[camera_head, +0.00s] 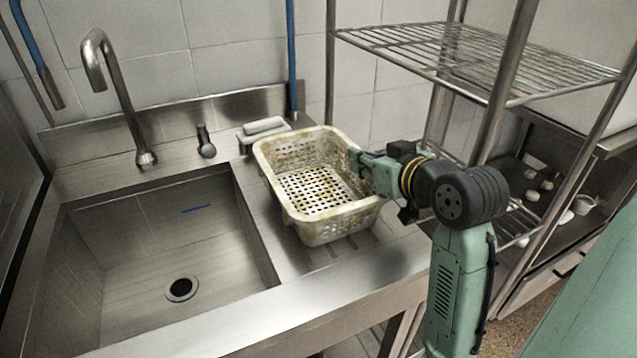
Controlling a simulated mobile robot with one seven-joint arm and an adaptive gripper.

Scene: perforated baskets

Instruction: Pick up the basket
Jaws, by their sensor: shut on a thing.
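The basket (325,228) is a cream, perforated, rectangular one with yellowish stains and is empty inside. It sits on or just above the steel drainboard right of the sink; I cannot tell whether its base touches. My gripper (356,162) comes in from the right and is shut on the basket's right rim. Its fingertips are small in this view and partly hidden by the rim.
The deep sink (95,262) is at the left, with a curved tap (112,85) behind it. A pale box-like item (264,130) lies behind the basket. A wire shelf rack (480,62) stands close on the right, its posts near my arm. Bare drainboard lies in front of the basket.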

